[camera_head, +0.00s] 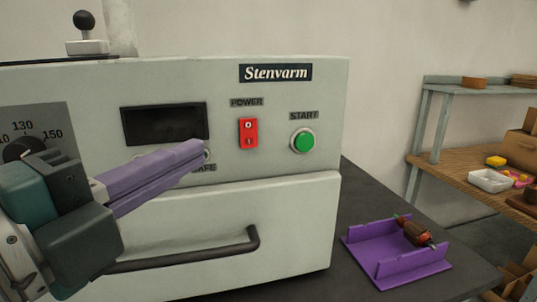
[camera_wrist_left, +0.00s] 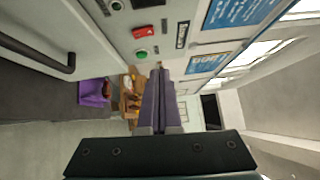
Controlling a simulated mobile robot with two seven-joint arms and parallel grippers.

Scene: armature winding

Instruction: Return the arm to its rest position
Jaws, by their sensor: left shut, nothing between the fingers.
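My left gripper (camera_head: 198,152) comes in from the lower left, its long purple fingers shut together and empty. In the head view the fingertips lie in front of the panel of the pale green Stenvarm machine (camera_head: 290,205), just below its dark display window. I cannot tell whether they touch the panel. The fingers also show shut in the left wrist view (camera_wrist_left: 158,75). They hide part of a label that ends in "AFE". My right gripper is not in view.
The machine has a red power switch (camera_head: 248,133), a green start button (camera_head: 303,140) and a drawer handle (camera_head: 190,252). A purple tray (camera_head: 400,272) holding an armature (camera_head: 414,232) lies on the dark table (camera_head: 455,285). Shelves (camera_head: 470,90) with boxes stand right.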

